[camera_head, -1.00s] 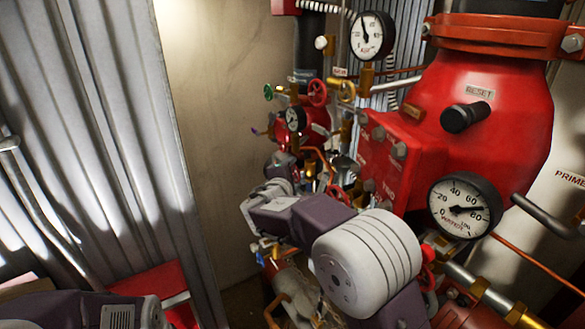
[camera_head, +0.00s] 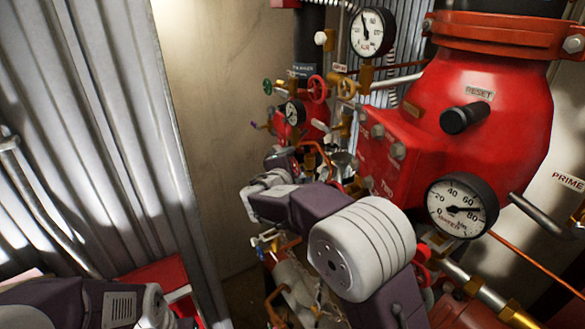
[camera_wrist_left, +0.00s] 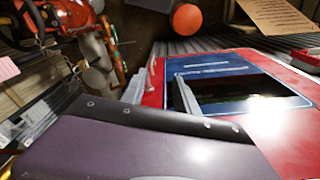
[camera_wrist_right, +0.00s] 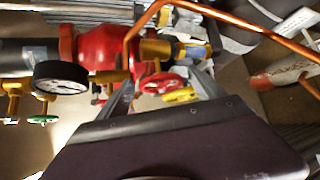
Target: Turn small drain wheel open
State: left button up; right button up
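Small handwheels sit on the pipework. In the head view a red wheel (camera_head: 317,89) and a green wheel (camera_head: 267,87) are in the upper middle, with a brass-coloured wheel (camera_head: 346,88) beside the red one. I cannot tell which is the drain wheel. My right gripper (camera_head: 283,160) is among the pipes below them, its fingertips hard to make out. In the right wrist view its fingers (camera_wrist_right: 163,77) are apart, with a small red wheel (camera_wrist_right: 162,83) and a yellow handle (camera_wrist_right: 180,96) seen between them; contact is unclear. My left gripper (camera_wrist_left: 160,87) is open and empty.
A large red valve body (camera_head: 480,120) with a gauge (camera_head: 462,206) stands at right. A copper pipe (camera_wrist_right: 235,18) crosses near the right gripper. A red case with a dark panel (camera_wrist_left: 235,85) lies before the left gripper. Corrugated wall (camera_head: 90,130) closes the left.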

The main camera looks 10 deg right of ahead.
aim_at(294, 166)
jog(key=shift+f, duration=0.1)
jog(key=b+v, duration=0.4)
jog(key=v, duration=0.5)
jog(key=shift+c, duration=0.6)
jog(key=p+x, duration=0.1)
jog(key=x, duration=0.1)
jog(key=shift+w+f, duration=0.15)
jog(key=shift+w, duration=0.25)
jog(key=shift+c, duration=0.9)
jog(key=p+x, duration=0.5)
jog(key=x, duration=0.3)
jog(key=shift+w+d+p, duration=0.15)
jog(key=shift+w+p, duration=0.1)
jog(key=shift+p, duration=0.05)
jog(key=shift+w+d+f, duration=0.15)
jog(key=shift+w+f, duration=0.1)
jog(key=shift+w, duration=0.05)
